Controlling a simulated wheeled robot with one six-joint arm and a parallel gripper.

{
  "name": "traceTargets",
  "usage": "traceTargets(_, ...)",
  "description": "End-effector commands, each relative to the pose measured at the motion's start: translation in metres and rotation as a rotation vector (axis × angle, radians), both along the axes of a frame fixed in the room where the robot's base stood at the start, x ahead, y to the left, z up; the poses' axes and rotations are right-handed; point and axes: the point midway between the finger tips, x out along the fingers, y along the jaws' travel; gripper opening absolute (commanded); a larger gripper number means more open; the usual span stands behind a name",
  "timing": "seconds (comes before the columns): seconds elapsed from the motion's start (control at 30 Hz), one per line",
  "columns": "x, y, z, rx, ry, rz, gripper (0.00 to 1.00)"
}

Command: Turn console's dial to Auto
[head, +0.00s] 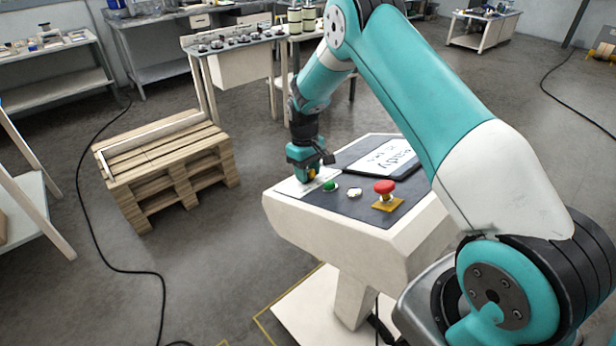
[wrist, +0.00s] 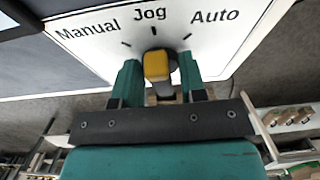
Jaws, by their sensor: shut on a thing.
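The console (head: 345,215) stands in front of me with a dark sloped top. Its dial (wrist: 157,66) has a yellow grip on a dark round base, set on a white plate (wrist: 210,58) marked Manual, Jog and Auto from left to right. The dial's yellow end faces roughly the Jog tick, in the middle. My gripper (head: 307,172) is down at the left end of the console top. In the wrist view its two teal fingers stand on either side of the dial, shut on it. The fingers hide part of the dial's base.
A red mushroom button (head: 384,188) on a yellow base, a white button (head: 354,192) and a green button (head: 330,186) sit close to my gripper. A display (head: 382,158) lies behind them. A wooden pallet stack (head: 165,165) stands on the floor to the left.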

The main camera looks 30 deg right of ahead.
Motion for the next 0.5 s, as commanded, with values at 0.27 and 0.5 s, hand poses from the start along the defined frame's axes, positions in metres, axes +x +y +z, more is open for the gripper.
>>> traceTargets(0.27, 0.0008, 0.0033, -0.0018, -0.106, -0.025, -0.238, 0.15)
traceTargets(0.5, 0.001, 0.0052, -0.0019, -0.194, -0.041, -0.442, 0.15)
